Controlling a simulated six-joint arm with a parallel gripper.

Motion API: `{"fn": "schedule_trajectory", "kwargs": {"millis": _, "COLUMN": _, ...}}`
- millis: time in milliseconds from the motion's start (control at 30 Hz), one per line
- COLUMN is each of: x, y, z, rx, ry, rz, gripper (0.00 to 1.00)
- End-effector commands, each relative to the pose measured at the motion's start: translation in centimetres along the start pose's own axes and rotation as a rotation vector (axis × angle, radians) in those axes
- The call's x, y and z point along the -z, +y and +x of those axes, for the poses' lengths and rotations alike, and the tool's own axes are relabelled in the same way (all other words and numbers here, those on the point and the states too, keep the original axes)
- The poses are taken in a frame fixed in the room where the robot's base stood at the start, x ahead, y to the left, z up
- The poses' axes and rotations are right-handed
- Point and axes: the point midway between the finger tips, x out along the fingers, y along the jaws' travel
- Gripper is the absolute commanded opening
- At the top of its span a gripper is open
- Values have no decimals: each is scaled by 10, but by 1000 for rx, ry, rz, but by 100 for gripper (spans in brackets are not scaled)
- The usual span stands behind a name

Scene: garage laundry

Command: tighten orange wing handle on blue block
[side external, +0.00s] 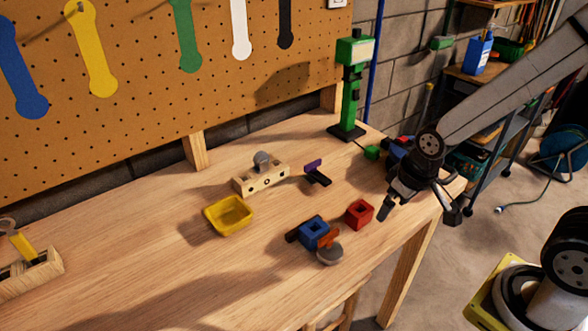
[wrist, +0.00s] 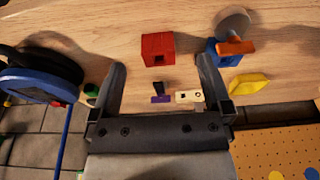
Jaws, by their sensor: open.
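The blue block (side external: 311,231) lies on the front part of the bench in the side external view. The orange wing handle (side external: 327,239) is at its right side, close to a grey disc (side external: 330,255); whether the handle is seated is hard to tell. In the wrist view the orange handle (wrist: 236,47) partly covers the blue block (wrist: 225,59), beyond my right finger. My gripper (side external: 418,208) is open and empty near the bench's right end, right of the blue block. Its two fingers (wrist: 162,75) stand wide apart in the wrist view.
A red block (side external: 359,213) with a square hole lies between the blue block and my gripper. A yellow tray (side external: 228,216), a wooden block (side external: 261,180) and a purple-handled piece (side external: 316,172) lie farther back. A green stand (side external: 350,90) rises at the back right.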

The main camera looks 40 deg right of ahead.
Motion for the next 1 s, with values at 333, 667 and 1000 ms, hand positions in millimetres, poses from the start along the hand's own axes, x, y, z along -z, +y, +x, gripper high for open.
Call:
{"fn": "schedule_trajectory", "kwargs": {"millis": 333, "x": 2, "y": -2, "z": 0, "rx": 1, "ry": -3, "rz": -22, "gripper": 49}}
{"fn": "schedule_trajectory", "kwargs": {"millis": 667, "x": 20, "y": -22, "z": 1, "rx": 21, "ry": -47, "rz": -339, "gripper": 49}}
{"fn": "schedule_trajectory", "kwargs": {"millis": 1000, "x": 49, "y": -63, "z": 2, "rx": 81, "ry": -121, "rz": -922, "gripper": 49}}
